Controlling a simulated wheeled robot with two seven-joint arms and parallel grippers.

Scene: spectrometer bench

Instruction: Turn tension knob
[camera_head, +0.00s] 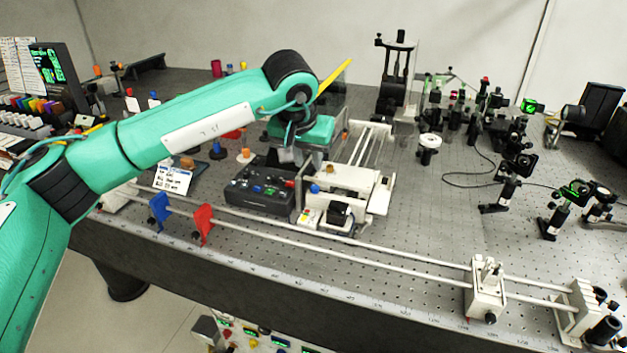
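My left arm comes in from the left, and its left gripper (287,156) points down behind the black control box (262,186). The fingers are small and partly hidden, so I cannot tell whether they are open or shut or touching anything. The white carriage device (350,182) stands just right of the control box. A small blue knob (315,189) shows on its left side, and a dark block (339,214) at its front. I cannot tell which part is the tension knob. My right gripper is not in view.
Long rails (390,258) run along the front edge, with a blue bracket (159,211), a red bracket (204,224) and a white slider (485,290). Optical mounts (511,180) crowd the right. A monitor (55,75) stands at the far left.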

